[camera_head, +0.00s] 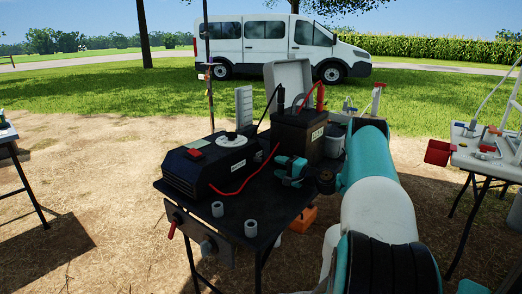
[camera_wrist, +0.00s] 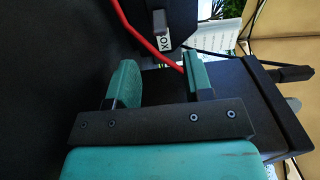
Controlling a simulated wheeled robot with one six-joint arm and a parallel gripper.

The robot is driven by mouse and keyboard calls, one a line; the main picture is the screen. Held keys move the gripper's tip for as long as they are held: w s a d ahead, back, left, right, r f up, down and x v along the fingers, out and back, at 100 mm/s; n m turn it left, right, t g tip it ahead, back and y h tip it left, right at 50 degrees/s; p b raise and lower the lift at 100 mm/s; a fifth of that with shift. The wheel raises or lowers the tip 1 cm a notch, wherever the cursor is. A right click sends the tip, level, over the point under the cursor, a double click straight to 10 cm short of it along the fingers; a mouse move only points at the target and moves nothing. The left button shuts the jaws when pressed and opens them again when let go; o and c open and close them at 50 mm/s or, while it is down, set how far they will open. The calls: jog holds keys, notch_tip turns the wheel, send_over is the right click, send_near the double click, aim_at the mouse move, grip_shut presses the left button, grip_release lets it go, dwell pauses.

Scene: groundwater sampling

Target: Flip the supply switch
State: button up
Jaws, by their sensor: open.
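The black control box (camera_head: 210,165) on the table has a white round dial, a red patch on top and white lettering on its side. My gripper (camera_head: 292,172) is to the right of this box, low over the table. In the wrist view, my gripper (camera_wrist: 162,78) has its two teal fingers apart with nothing held between them. Beyond the fingers, a black face (camera_wrist: 135,22) carries a small grey upright piece (camera_wrist: 160,22) beside a partly readable label. I cannot tell whether that piece is the supply switch. A front panel (camera_head: 200,236) has a red lever (camera_head: 173,229) and a round knob (camera_head: 207,247).
A red cable (camera_head: 246,180) runs from the box side; a red cable (camera_wrist: 145,38) also passes near my fingertips. A dark battery (camera_head: 299,133) with clamps stands behind my gripper.

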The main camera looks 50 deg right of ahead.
aim_at(262, 160)
jog(key=w, duration=0.3)
jog(key=w+b, duration=0.1)
jog(key=w, duration=0.1)
jog(key=w+a, duration=0.1)
jog(key=w, duration=0.2)
jog(key=shift+w, duration=0.35)
grip_shut()
